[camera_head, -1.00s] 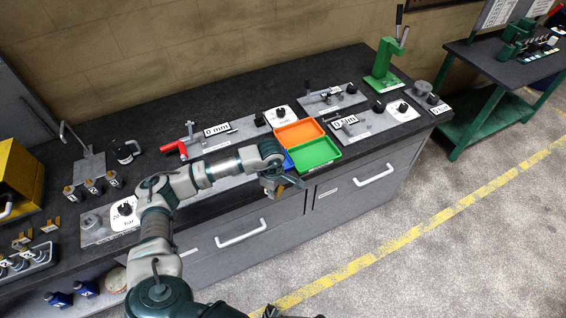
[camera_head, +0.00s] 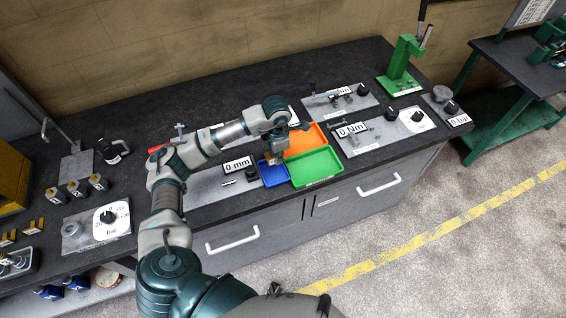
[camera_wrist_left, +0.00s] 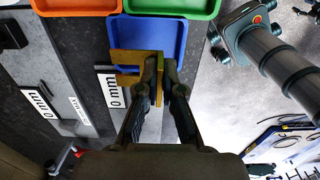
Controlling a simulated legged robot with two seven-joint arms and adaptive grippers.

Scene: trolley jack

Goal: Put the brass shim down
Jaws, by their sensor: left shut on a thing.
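My left gripper (camera_head: 281,150) is above the small blue tray (camera_head: 275,179) in the head view, its fingers partly hidden by my wrist. In the left wrist view the left gripper (camera_wrist_left: 166,62) is shut on the brass shim (camera_wrist_left: 130,55), a flat gold-coloured piece with a slot. The shim overlaps the near end of the blue tray (camera_wrist_left: 158,30) in that view. I cannot tell whether it touches the tray. In the head view a small bit of the brass shim (camera_head: 269,158) shows below my wrist. My right gripper is not in view.
A green tray (camera_head: 316,166) and an orange tray (camera_head: 306,141) adjoin the blue one. A gauge plate marked 0 mm (camera_head: 238,166) lies to the left. More brass pieces (camera_head: 34,226) stand at the far left. The bench's back strip is clear.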

